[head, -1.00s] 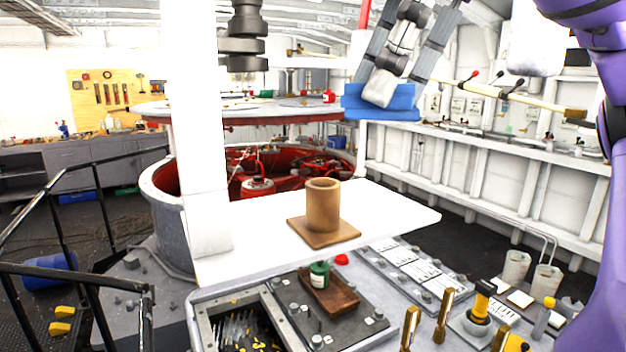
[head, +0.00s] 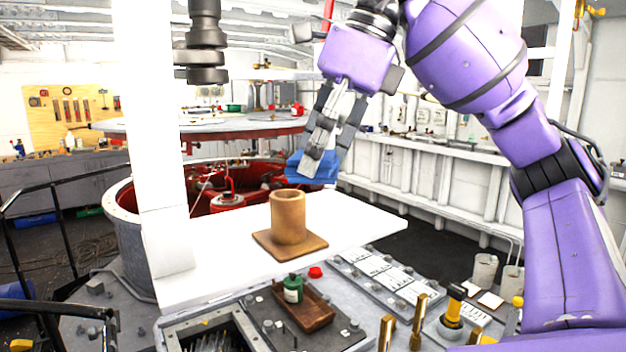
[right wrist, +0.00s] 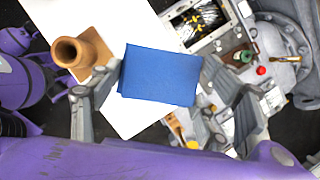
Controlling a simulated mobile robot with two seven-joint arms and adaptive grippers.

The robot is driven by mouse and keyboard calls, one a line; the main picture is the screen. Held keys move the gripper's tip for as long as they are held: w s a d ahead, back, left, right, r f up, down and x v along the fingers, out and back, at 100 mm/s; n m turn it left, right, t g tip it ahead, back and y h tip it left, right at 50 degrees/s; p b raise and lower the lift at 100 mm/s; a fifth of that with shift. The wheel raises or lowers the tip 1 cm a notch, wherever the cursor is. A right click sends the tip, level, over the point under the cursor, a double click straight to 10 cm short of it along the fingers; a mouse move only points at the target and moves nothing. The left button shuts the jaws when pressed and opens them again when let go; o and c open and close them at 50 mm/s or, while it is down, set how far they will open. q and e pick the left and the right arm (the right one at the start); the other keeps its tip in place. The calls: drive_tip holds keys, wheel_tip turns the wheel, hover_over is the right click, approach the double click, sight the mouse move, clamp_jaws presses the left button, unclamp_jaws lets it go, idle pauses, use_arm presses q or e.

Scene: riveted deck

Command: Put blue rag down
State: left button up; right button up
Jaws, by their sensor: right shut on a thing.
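The blue rag (head: 312,168) hangs from my right gripper (head: 322,150), just above and behind the white table's right part in the head view. The gripper is shut on it. In the right wrist view the rag (right wrist: 160,76) is a flat blue rectangle between the fingers of my right gripper (right wrist: 158,95), with the white board (right wrist: 118,22) behind it. A dark grey jointed part (head: 203,45) hangs at the upper left of the head view. My left gripper's fingers do not show.
A brown cylinder on a square base (head: 288,220) stands on the white board (head: 205,265). Below are a wooden tray (head: 305,308) with a green bottle (head: 293,288), a red knob (head: 316,272) and brass handles (head: 418,335). The board's right end is clear.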

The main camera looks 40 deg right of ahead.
sight(325, 153)
drive_tip(key=shift+w+d+f, duration=0.3)
drive_tip(key=shift+w+f, duration=0.15)
drive_tip(key=shift+f, duration=0.2)
drive_tip(key=shift+w+d+f+b, duration=0.15)
drive_tip(key=shift+f+b, duration=0.15)
drive_tip(key=shift+f, duration=1.2)
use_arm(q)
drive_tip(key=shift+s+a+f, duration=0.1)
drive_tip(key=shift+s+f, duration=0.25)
use_arm(e)
drive_tip(key=shift+a, duration=0.2)
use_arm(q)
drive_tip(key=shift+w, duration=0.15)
use_arm(e)
drive_tip(key=shift+s, duration=0.2)
drive_tip(key=o, duration=1)
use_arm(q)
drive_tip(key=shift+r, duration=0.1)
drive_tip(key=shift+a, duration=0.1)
use_arm(e)
drive_tip(key=shift+w, duration=0.1)
